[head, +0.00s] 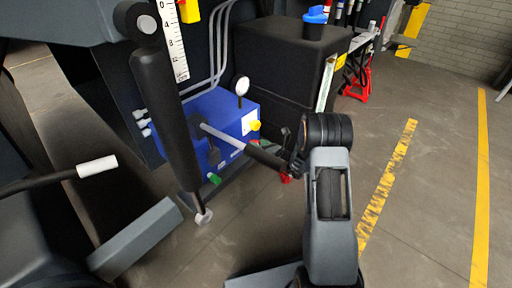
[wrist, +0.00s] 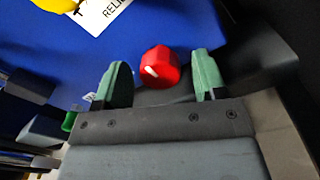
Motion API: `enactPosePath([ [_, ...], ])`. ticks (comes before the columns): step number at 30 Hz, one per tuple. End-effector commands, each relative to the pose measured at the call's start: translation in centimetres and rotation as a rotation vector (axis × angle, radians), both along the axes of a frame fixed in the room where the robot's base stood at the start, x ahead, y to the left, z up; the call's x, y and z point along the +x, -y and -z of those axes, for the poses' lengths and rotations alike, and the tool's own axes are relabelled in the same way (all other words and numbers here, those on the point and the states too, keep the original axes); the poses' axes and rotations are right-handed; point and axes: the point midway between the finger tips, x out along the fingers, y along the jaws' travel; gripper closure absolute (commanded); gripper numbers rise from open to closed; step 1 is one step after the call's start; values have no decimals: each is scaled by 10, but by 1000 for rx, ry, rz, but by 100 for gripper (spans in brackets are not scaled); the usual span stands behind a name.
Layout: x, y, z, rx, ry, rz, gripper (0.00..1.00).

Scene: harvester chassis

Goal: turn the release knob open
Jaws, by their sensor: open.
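A red knob (wrist: 160,67) with a white pointer line shows in the wrist view on the blue block (wrist: 120,45). My gripper (wrist: 161,75) is open, with one green finger on each side of the knob. A gap shows on both sides, so the fingers do not appear to grip it. In the head view the blue block (head: 232,108) stands left of my arm. My arm and a black lever hide most of the gripper there. A small red patch (head: 285,178) shows beside it; I cannot tell whether it is the knob.
A yellow knob (head: 255,126), a gauge (head: 242,86) and a green knob (head: 215,179) are on the blue block. A grey lever with a black grip (head: 265,158) sticks out towards my arm. A black cylinder (head: 165,120) hangs at the left. Floor at the right is clear.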

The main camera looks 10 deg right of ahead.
Motion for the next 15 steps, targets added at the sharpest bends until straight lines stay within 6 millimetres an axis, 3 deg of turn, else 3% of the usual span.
enactPosePath([
  [15, 10, -7, 0, 1, -1, 2, 35],
])
